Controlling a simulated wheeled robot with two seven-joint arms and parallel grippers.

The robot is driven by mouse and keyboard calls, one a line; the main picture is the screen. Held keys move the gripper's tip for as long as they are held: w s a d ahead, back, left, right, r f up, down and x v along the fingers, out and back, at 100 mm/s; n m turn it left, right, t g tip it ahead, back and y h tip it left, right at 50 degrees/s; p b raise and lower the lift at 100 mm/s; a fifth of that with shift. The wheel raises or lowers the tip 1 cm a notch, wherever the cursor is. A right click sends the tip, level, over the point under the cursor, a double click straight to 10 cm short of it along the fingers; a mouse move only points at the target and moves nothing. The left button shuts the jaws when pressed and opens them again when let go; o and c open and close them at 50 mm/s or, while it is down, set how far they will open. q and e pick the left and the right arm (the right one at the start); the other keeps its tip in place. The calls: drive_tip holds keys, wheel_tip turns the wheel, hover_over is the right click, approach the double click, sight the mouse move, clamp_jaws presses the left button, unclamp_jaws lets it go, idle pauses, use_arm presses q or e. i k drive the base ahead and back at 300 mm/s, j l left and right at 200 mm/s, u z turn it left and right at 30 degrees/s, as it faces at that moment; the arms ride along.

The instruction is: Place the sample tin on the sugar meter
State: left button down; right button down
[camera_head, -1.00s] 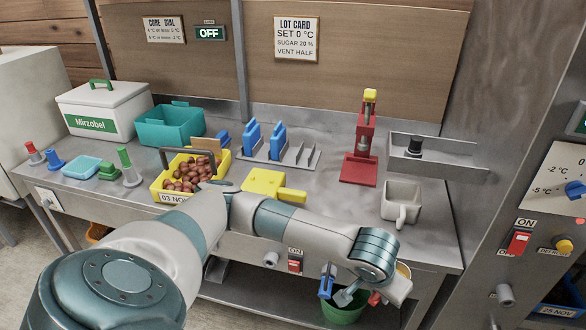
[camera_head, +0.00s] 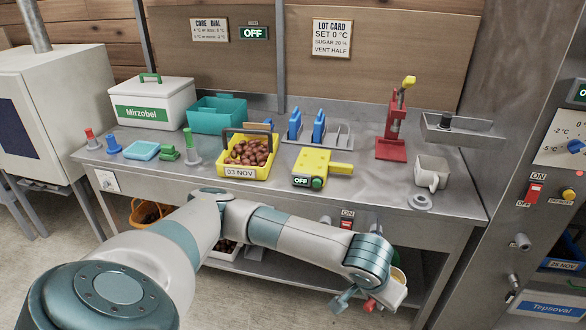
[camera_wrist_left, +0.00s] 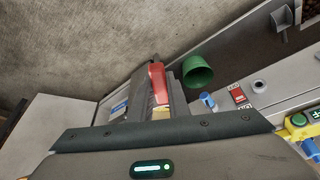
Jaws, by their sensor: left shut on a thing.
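The sugar meter (camera_head: 338,168) is the yellow device on the bench's front middle, with a dark display reading OFF and a green button. Part of it shows at the right edge of the left wrist view (camera_wrist_left: 298,131). My left gripper (camera_head: 374,294) is low in front of the bench, right of the meter and below it. My right gripper is out of view.
A yellow crate of chestnuts (camera_head: 258,171) stands left of the meter. A blue-handled rack (camera_head: 336,142), a red press (camera_head: 392,148), a grey mug (camera_head: 431,172) and a grey ring (camera_head: 419,202) are also on the bench. A green bucket (camera_wrist_left: 197,72) shows below.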

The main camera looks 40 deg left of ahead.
sight(303, 160)
drive_tip(key=k, duration=0.3)
drive_tip(key=z, duration=1.8)
drive_tip(key=k+j, duration=0.45)
drive_tip(key=j, duration=0.15)
drive_tip(key=k+j, duration=0.45)
drive_tip(key=j, duration=0.15)
drive_tip(key=k+j, duration=0.9)
drive_tip(key=j, duration=0.25)
drive_tip(key=k+j, duration=0.45)
drive_tip(key=j, duration=0.15)
drive_tip(key=k+j, duration=0.45)
drive_tip(key=j, duration=0.15)
